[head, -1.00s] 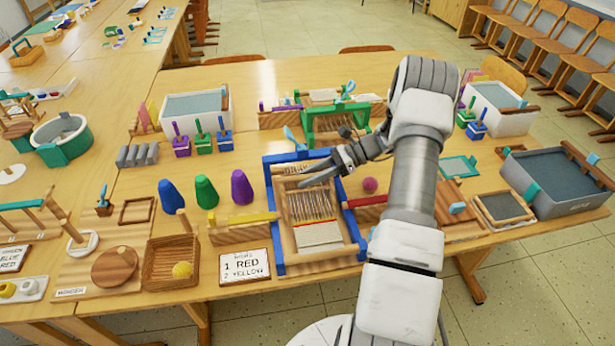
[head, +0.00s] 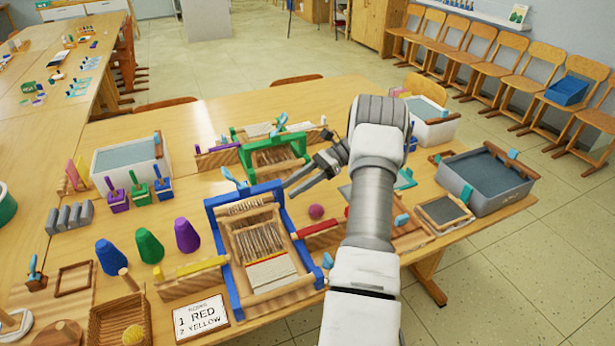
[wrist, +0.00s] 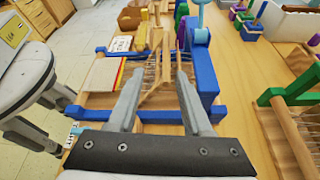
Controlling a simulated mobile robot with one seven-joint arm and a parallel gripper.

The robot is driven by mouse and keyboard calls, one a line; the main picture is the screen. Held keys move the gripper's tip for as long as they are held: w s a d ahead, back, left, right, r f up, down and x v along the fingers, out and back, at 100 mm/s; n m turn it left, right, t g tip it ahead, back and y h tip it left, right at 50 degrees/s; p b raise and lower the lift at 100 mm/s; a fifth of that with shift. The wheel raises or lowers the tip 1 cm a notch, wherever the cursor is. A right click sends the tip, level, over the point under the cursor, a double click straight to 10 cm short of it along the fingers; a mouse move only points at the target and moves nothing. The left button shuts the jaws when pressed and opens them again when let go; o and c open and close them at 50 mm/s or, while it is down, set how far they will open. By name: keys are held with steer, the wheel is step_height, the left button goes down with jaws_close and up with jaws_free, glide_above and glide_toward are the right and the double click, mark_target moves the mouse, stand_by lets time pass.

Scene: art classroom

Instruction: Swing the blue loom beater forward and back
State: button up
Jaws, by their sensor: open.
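The blue-framed loom (head: 216,250) stands on the table, with pale warp threads (head: 262,240) and a red and yellow band near its front. Its beater appears to be the wooden bar (head: 250,206) by the raised rear crosspiece, with a light-blue handle (head: 233,177) at the upper left; I cannot tell its tilt. My gripper (head: 306,174) is open at the loom's right rear corner. In the wrist view my gripper (wrist: 161,62) has its two fingers spread above the loom, with wooden bars and threads seen between them. I see no clear contact.
A green loom (head: 272,152) stands just behind. A pink ball (head: 316,211) and a red bar (head: 318,228) lie to the right. Blue, green and purple cones (head: 149,246) stand to the left.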

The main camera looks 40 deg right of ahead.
steer(key=shift+v, duration=2.1)
steer(key=s+a+r+n+g+h+p, duration=0.25)
steer(key=a+r+n+h, duration=0.6)
steer(key=a+r, duration=1.05)
steer(key=s+a+r+n+t+h, duration=0.2)
steer(key=s+a+n, duration=0.3)
steer(key=s+n, duration=0.2)
steer(key=s+a+r+n+t+h+p, duration=0.1)
steer(key=s+a+r+n+t+h, duration=0.1)
steer(key=s+a+n, duration=0.4)
steer(key=shift+s+a+r+n+t+h, duration=0.3)
steer(key=shift+s+n+t, duration=0.2)
steer(key=shift+s, duration=2)
steer(key=shift+d, duration=0.1)
